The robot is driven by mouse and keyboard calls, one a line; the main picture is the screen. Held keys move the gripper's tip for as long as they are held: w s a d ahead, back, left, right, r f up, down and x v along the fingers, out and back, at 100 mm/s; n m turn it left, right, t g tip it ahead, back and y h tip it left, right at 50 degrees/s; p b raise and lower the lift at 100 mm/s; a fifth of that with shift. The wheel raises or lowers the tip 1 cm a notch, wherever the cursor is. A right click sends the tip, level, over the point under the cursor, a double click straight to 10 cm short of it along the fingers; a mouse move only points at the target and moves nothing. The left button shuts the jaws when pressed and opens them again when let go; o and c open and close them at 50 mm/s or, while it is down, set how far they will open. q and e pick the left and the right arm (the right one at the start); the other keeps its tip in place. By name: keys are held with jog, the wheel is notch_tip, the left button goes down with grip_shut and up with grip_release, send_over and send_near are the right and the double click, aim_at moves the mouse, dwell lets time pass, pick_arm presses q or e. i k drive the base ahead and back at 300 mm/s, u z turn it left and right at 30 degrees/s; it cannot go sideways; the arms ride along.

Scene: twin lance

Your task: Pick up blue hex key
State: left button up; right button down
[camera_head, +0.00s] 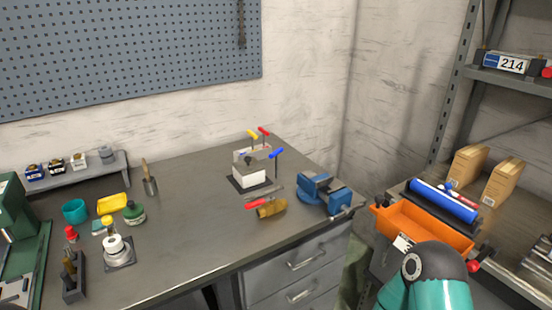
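The blue hex key (276,155) stands upright with its T-shaped blue handle on top. It is at the right side of a small white and grey holder block (249,175) on the workbench. A yellow-handled hex key (253,134) and a red-handled one (264,131) stand just behind it. The lower end of the blue key's shaft is too small to make out clearly. A teal and dark part of my arm shows at the bottom right, well apart from the key. Neither gripper's fingers show.
A blue vise (325,191) stands right of the holder at the bench corner. A brass tool with a red end (267,207) lies in front. An orange bin (420,228) is at the right. The middle of the bench (190,215) is clear.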

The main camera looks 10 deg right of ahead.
aim_at(274, 154)
jog(key=z, duration=0.85)
jog(key=i, duration=0.15)
jog(key=u, duration=2.7)
jog(key=k, duration=1.4)
jog(key=z, duration=1.2)
jog(key=i, duration=1.05)
jog(key=z, duration=0.05)
